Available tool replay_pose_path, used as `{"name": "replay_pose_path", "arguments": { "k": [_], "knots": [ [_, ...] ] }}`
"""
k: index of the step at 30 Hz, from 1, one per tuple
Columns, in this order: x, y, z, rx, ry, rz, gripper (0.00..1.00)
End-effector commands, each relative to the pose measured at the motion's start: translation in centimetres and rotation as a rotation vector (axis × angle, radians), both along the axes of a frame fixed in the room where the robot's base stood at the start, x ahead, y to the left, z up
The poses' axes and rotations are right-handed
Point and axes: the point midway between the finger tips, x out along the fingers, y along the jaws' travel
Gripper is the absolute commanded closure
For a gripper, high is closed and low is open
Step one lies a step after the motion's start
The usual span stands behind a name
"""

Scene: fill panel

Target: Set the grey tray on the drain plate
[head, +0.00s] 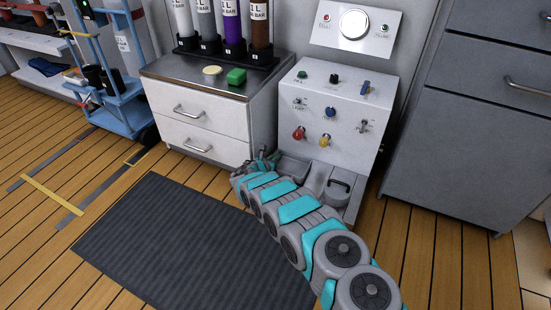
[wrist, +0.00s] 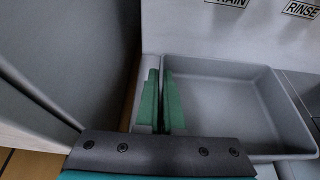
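The grey tray (wrist: 235,100) is an open, shallow, square-cornered box. In the wrist view it sits level below a partly cut-off label ending in "RAIN". My gripper (wrist: 161,75) has its two green fingers close together, one on each side of the tray's left wall, and looks shut on it. In the head view my gripper (head: 264,161) is at the left front of the panel unit, beside the tray (head: 292,168). The drain plate is hidden under the tray, and I cannot tell whether the tray rests on it.
The panel unit (head: 335,100) with knobs and taps rises behind the tray. A dark-handled thing (head: 340,185) is in the bay to the right, near the "RINSE" label (wrist: 302,9). A white drawer cabinet (head: 205,120) stands close on the left. A dark mat (head: 180,245) covers the floor.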

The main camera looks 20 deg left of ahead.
Motion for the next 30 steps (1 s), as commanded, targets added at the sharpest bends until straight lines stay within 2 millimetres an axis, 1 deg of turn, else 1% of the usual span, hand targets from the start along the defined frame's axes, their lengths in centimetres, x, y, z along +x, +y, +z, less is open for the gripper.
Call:
{"name": "replay_pose_path", "arguments": {
  "k": [6, 11, 12, 18, 20, 26, 30],
  "knots": [
    [0.02, 0.03, 0.09, 0.0, -0.001, 0.0, 1.0],
    [-0.01, 0.05, -0.44, 0.0, -0.001, 0.001, 1.0],
    [-0.03, 0.06, -0.37, 0.0, -0.001, 0.001, 0.93],
    [-0.03, 0.04, -0.32, 0.0, 0.0, 0.001, 0.7],
    [-0.02, 0.04, -0.32, 0.0, 0.0, 0.001, 0.65],
    [-0.02, 0.03, -0.32, 0.0, 0.0, 0.001, 0.65],
    [-0.03, 0.03, 0.27, 0.0, 0.0, 0.001, 0.65]
  ]
}}
